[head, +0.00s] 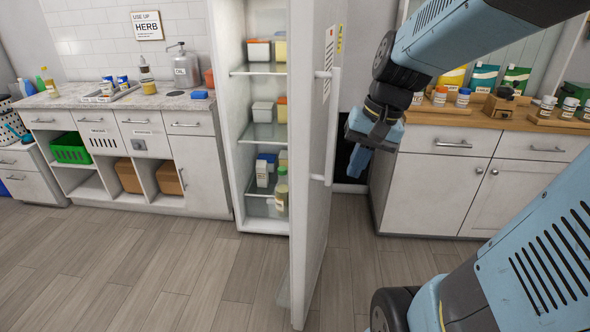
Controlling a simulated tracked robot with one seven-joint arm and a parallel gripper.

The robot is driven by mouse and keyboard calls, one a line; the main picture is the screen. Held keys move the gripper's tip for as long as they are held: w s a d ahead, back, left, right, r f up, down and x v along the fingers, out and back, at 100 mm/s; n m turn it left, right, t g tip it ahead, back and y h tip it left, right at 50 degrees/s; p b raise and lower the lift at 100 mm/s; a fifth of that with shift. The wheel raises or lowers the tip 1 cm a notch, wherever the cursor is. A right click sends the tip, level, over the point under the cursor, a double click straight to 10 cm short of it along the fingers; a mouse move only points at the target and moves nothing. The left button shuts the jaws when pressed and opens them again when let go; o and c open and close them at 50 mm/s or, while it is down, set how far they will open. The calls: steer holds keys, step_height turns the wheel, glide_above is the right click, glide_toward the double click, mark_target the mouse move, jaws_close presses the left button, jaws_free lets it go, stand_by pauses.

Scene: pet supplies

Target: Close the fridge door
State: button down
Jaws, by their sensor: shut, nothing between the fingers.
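The fridge (221,110) stands in the middle of the head view, with its inside showing. Its door (308,155) is swung wide open toward me, seen nearly edge-on, hinged on the fridge's right side. A long vertical handle (333,130) is on the door's outer face. Shelves (265,131) inside hold tubs, cartons and a bottle (281,196). My gripper (356,170) is to the right of the door, on its outer side, pointing down and a little way from the handle in the picture. It is shut and empty. Whether it touches the door cannot be told.
A wooden-topped counter (450,150) with jars and pouches stands behind my arm at right. A stone-topped counter (60,100) with bottles and a green basket (70,148) is at left. The floor (190,275) left of the door is clear.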

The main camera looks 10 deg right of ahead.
steer(key=w+d+f+m+g+y, duration=0.1)
steer(key=w+f+m+g+y, duration=0.1)
steer(key=w+f+m+y, duration=0.4)
steer(key=m+t+y, duration=0.7)
steer(key=m+t, duration=0.2)
steer(key=m, duration=0.5)
glide_toward(313, 191)
steer(key=x, duration=0.7)
steer(key=shift+s+a, duration=0.1)
steer(key=shift+s, duration=0.15)
steer(key=shift+a+t, duration=0.15)
steer(key=shift+t, duration=0.15)
steer(key=shift+w, duration=0.1)
